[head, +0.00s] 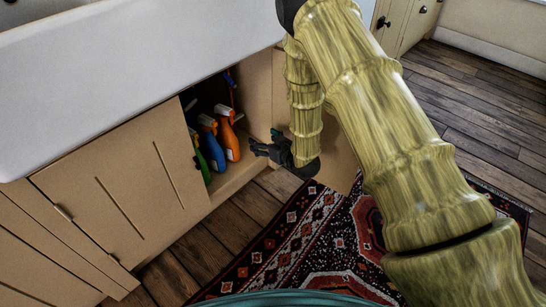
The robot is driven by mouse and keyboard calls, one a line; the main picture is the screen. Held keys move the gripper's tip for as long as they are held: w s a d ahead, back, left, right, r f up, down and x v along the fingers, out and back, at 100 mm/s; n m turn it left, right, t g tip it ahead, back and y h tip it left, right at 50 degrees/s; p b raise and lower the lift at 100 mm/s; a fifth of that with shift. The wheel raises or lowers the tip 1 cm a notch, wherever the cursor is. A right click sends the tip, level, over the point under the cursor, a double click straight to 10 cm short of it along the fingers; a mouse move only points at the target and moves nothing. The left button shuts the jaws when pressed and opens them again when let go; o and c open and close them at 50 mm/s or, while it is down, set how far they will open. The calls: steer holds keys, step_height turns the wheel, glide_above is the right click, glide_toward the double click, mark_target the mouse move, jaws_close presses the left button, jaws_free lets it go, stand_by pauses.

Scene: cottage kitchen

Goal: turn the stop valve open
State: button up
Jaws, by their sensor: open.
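My gripper (258,148) is at the right side of an open under-sink cabinet (248,108), pointing left into the opening. Its dark fingers are open, and I see nothing between them. Small red and blue parts (230,79) show high inside the cabinet, just under the sink; they may be the stop valve and its pipe, but they are too small and dark to be sure. They are above and a little left of my gripper, apart from it. I cannot make out a handle or its angle.
Orange (229,138), blue (213,150) and green (198,157) spray bottles stand in the cabinet, left of my gripper. The white sink (130,60) overhangs above. A closed door (120,205) is at left. A patterned rug (310,245) covers the floor in front.

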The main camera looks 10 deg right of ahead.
steer(key=s+d+f+m+g+h, duration=0.1)
steer(key=s+d+f, duration=0.1)
steer(key=s+f, duration=0.2)
steer(key=shift+s+f, duration=0.2)
steer(key=shift+s, duration=0.1)
steer(key=shift+d, duration=0.1)
